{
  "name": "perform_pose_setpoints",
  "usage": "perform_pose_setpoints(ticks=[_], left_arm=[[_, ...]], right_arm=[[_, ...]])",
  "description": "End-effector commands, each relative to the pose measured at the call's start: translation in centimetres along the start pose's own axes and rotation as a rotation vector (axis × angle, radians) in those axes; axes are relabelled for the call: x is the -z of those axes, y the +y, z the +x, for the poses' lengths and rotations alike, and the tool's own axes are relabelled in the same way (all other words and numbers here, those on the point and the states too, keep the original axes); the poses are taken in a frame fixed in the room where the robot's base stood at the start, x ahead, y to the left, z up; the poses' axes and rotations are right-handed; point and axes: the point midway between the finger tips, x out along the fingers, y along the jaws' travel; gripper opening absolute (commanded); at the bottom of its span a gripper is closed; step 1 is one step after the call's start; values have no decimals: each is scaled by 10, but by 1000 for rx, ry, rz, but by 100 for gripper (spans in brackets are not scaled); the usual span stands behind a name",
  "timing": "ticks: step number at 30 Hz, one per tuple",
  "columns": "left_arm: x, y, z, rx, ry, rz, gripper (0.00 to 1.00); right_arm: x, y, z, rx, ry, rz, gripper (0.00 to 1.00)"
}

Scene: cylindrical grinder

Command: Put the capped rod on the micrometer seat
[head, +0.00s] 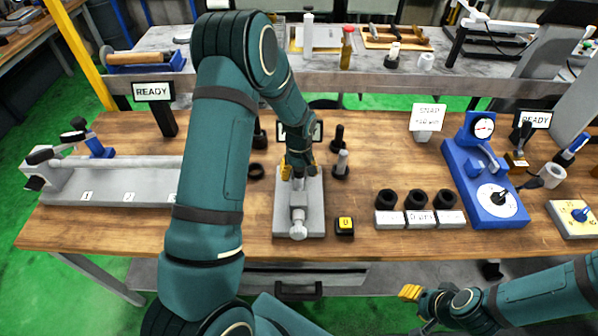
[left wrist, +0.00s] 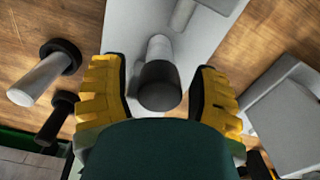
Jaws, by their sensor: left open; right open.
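The grey micrometer base (head: 286,222) stands mid-table, with a light metal spindle (head: 298,226) towards its near end. In the left wrist view a grey rod with a black cap (left wrist: 160,86) is over the light grey base (left wrist: 215,30). My left gripper (head: 298,172) is above the far part of the base. Its yellow fingers are open on either side of the black cap, with gaps visible in the left wrist view (left wrist: 160,95). The rod's contact with the seat is hidden. My right gripper (head: 412,294) is open and empty, off the table's front edge at lower right.
A grey pin with a black collar (head: 342,163) and a black pin (head: 338,138) stand right of the base.

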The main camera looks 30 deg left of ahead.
Motion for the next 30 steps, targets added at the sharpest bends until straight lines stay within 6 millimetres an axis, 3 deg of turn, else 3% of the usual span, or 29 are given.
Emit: perform_pose_setpoints(ticks=[5, 21, 30], left_arm=[[1, 1, -10, -2, 3, 0, 61], [0, 0, -109, -2, 3, 0, 61], [0, 0, -123, 0, 0, 0, 61]], right_arm=[[0, -1, -4, 1, 0, 0, 38], [1, -2, -7, 2, 0, 0, 38], [1, -2, -8, 2, 0, 0, 38]])
